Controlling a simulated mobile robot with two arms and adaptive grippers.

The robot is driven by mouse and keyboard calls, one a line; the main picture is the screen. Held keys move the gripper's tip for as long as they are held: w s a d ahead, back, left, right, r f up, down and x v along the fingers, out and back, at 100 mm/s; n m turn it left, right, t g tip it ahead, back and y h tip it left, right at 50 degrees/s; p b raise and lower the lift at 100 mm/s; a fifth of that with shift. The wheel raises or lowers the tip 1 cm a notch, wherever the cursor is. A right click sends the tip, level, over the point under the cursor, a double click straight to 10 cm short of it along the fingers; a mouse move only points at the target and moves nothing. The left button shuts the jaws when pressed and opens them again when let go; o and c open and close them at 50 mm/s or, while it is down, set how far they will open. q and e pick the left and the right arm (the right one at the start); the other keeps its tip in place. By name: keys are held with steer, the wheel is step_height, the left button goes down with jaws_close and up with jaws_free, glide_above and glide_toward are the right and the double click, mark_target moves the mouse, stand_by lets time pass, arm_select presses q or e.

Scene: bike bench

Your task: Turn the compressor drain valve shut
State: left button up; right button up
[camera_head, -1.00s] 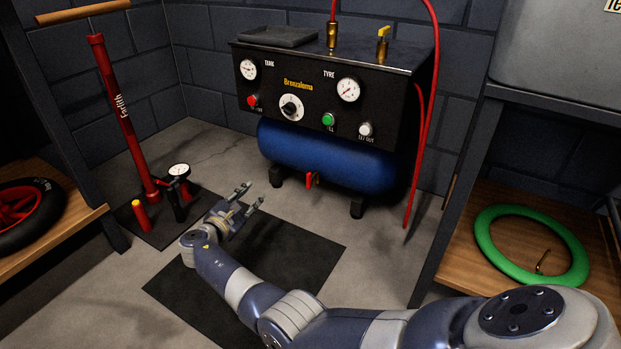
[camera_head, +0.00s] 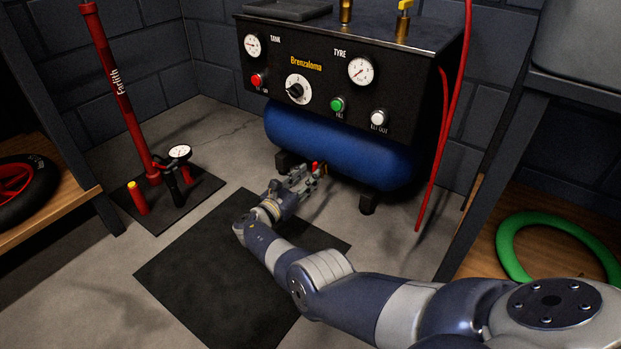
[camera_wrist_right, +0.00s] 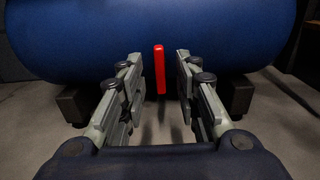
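The compressor (camera_head: 340,150) has a black front panel over a blue tank. Its drain valve has a red lever (camera_wrist_right: 159,70) under the tank; in the right wrist view the lever hangs upright, between and beyond the two fingers. In the head view the top of the red lever (camera_head: 315,166) shows just past the fingertips. My right gripper (camera_head: 307,177) is open at the valve, and its fingers stand apart on both sides of the lever in the right wrist view (camera_wrist_right: 155,72). I see no contact between them. The valve body is mostly hidden. My left gripper is not in view.
The compressor's feet (camera_head: 368,202) flank the valve. A red pump (camera_head: 125,105) with a gauge stands on a mat at left. A red hose (camera_head: 443,150) hangs at the compressor's right. A bench shelf at right holds a green tyre (camera_head: 510,245).

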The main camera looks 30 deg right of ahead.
steer(key=shift+x, duration=1.05)
jaws_close()
